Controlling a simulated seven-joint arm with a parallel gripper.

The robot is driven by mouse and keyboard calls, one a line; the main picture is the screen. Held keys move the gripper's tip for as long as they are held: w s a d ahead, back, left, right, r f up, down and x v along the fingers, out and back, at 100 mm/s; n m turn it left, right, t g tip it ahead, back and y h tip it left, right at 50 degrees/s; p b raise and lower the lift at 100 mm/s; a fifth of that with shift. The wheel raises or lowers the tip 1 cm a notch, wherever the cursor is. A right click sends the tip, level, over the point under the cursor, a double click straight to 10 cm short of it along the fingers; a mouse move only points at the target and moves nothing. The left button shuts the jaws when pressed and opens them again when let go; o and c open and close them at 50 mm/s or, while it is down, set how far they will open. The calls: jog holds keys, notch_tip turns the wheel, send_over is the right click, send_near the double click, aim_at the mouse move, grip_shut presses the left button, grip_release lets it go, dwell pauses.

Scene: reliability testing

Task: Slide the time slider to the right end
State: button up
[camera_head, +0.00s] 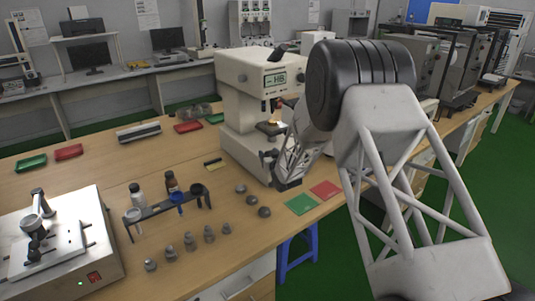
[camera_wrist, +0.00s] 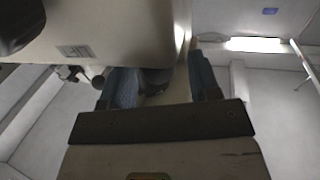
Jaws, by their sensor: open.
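The white testing machine (camera_head: 240,100) with a lit green display (camera_head: 275,80) stands on the wooden bench, with my arm in front of its right side. I cannot make out a time slider in either view. In the wrist view, the pale underside of a machine housing (camera_wrist: 110,35) fills the upper left, with a small dark round knob (camera_wrist: 98,80) below it, next to my left finger. My gripper (camera_wrist: 163,75) shows two blue fingers set apart with nothing clearly held between them. They reach up beside the housing. In the head view my arm hides the fingers.
Several grey metal samples (camera_head: 209,234) stand on the bench at the front. A rack (camera_head: 160,209) with bottles and a white device (camera_head: 60,245) are at left. Green (camera_head: 300,204) and red (camera_head: 326,189) pads lie near the bench edge. A blue stool (camera_head: 298,255) stands below.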

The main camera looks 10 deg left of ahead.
jog(key=shift+w+a, duration=0.3)
jog(key=shift+w, duration=0.3)
